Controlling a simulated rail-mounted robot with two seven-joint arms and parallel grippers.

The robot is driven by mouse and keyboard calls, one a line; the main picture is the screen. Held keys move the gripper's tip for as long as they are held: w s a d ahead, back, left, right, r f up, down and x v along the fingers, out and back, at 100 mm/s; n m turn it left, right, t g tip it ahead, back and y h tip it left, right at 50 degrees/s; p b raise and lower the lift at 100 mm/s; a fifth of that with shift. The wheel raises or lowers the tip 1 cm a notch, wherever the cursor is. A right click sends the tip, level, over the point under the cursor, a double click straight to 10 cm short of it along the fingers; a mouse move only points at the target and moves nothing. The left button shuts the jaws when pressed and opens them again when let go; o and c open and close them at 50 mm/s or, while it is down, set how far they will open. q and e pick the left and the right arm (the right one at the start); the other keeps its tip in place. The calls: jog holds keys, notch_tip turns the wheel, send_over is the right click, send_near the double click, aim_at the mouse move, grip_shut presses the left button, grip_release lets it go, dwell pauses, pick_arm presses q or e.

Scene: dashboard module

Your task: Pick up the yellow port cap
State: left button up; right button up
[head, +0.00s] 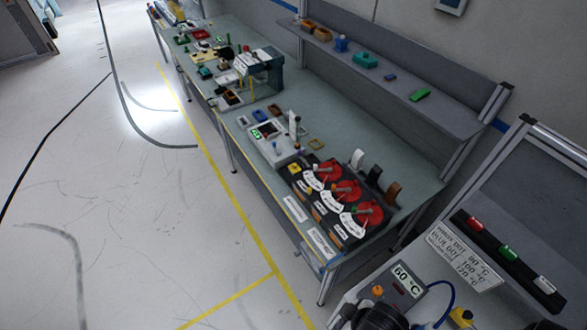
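The dashboard module (330,222) lies near the front right end of the long grey-green bench, with several red dials with white scales in a row. A small yellow block-like piece (294,168) is at the module's upper left corner. Another yellow piece (461,317) is at the bottom right beside a blue cable. I cannot tell which of these is the yellow port cap. Neither of my grippers is in view.
A grey device with a green display (266,142) stands left of the module. A shelf (400,92) with small bins runs above the bench. A unit reading 60 °C (406,283) is at the bottom right. The floor (130,230) left of the bench is open, with cables farther back.

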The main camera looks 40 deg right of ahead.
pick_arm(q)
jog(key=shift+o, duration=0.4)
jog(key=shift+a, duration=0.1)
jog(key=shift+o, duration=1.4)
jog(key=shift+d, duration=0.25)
